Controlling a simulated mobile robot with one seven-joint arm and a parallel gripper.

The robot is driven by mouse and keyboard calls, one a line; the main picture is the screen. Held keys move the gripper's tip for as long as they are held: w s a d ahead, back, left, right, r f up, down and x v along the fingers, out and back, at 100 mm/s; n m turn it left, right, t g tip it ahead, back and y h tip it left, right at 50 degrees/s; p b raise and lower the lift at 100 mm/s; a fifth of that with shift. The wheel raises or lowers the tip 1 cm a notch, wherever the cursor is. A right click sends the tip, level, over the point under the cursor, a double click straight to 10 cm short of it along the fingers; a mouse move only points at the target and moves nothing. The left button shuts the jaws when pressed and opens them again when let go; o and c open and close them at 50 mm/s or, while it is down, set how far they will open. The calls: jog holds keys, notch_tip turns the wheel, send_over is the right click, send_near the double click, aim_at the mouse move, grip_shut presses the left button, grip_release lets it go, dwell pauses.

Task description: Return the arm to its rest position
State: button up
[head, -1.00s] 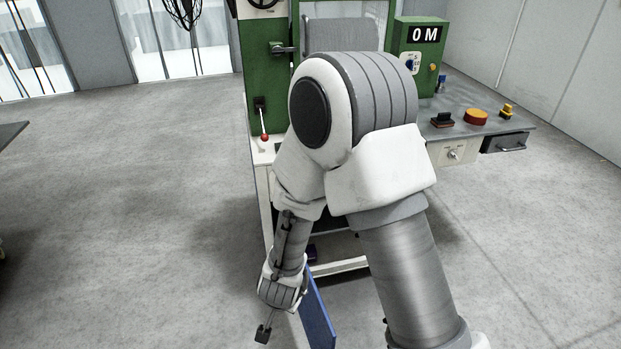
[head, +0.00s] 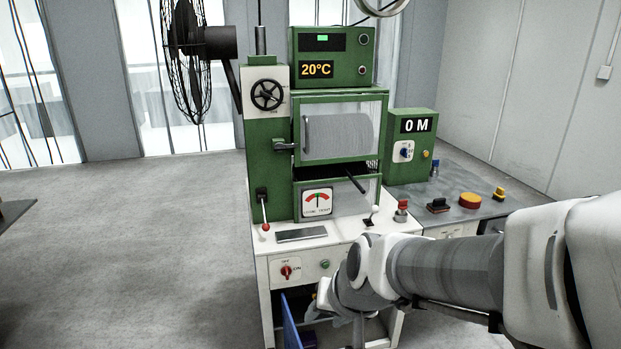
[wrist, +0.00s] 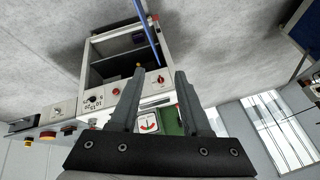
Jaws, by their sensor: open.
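My gripper (wrist: 156,84) shows in the wrist view with its two fingers apart and nothing between them. Beyond the fingertips are the machine's white front panel and its open lower cabinet. In the head view my arm (head: 440,273) reaches in from the right edge, bent over in front of the machine's lower right. The gripper itself cannot be made out clearly there. The green and white extrusion machine (head: 264,180) stands upright, showing 20°C and 0 M.
The blue cabinet door (head: 291,323) hangs open at the lower left. A side bench (head: 480,182) with a red button (head: 470,201) stands right of the machine. A black fan (head: 187,60) is at upper left.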

jog(key=s+d+r+h+p, duration=0.2)
jog(key=s+d+r+p, duration=0.1)
jog(key=s+d+r, duration=0.8)
jog(key=shift+s+d+r+n+h, duration=0.2)
jog(key=shift+r+n+h, duration=0.15)
jog(key=shift+n+h, duration=0.05)
